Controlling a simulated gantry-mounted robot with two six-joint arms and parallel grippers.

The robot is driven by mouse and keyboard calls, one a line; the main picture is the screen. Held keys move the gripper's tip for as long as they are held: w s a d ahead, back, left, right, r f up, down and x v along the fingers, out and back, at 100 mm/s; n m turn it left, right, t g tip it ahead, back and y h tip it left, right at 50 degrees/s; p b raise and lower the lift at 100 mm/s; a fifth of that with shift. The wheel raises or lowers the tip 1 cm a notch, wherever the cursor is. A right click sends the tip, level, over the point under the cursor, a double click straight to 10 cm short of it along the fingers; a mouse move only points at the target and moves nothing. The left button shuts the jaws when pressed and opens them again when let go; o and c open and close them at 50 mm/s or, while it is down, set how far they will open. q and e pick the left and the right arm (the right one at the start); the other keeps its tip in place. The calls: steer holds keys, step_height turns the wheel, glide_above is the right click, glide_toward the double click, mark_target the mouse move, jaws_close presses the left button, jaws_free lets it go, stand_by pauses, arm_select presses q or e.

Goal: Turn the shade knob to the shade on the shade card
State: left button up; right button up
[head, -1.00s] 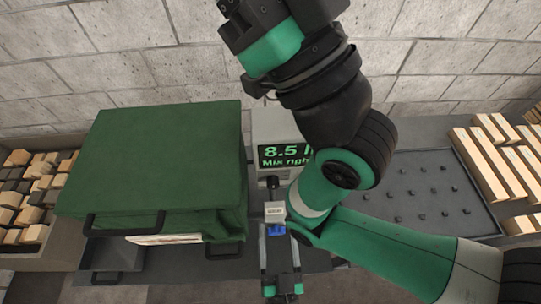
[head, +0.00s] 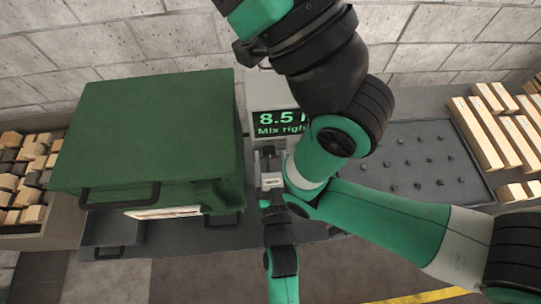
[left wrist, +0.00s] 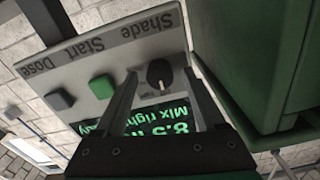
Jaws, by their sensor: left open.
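The shade knob (left wrist: 160,72) is a round black knob with a pale pointer, under the word Shade on the grey panel (left wrist: 115,55) in the left wrist view, which sees it upside down. My left gripper (left wrist: 160,76) is open. Its two fingers appear on either side of the knob; I cannot tell whether they touch it. In the head view my left gripper (head: 268,155) is just below the lit screen (head: 280,122), and the knob is hard to make out. The screen reads 8.5 and "Mix righ…", partly covered by my arm. I cannot make out the shade card. My right gripper is not in view.
A green button (left wrist: 103,87) marked Start and a grey button (left wrist: 60,99) marked Dose sit beside the knob. A big green box (head: 150,130) with black handles stands left of the panel. A dark studded tray (head: 425,160) and wooden slats (head: 490,140) lie right.

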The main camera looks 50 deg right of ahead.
arm_select(q)
steer(key=shift+c, duration=0.4)
jaws_close()
steer(key=shift+m, duration=0.4)
steer(key=m+p, duration=0.1)
steer(key=m, duration=0.1)
steer(key=shift+r+m, duration=0.1)
steer(key=shift+m, duration=0.2)
steer(key=m+p, duration=0.1)
steer(key=m, duration=0.3)
steer(key=shift+m+p, duration=0.3)
steer(key=m, duration=0.3)
steer(key=shift+m+p, duration=0.3)
steer(key=m, duration=0.4)
steer(key=shift+m, duration=0.3)
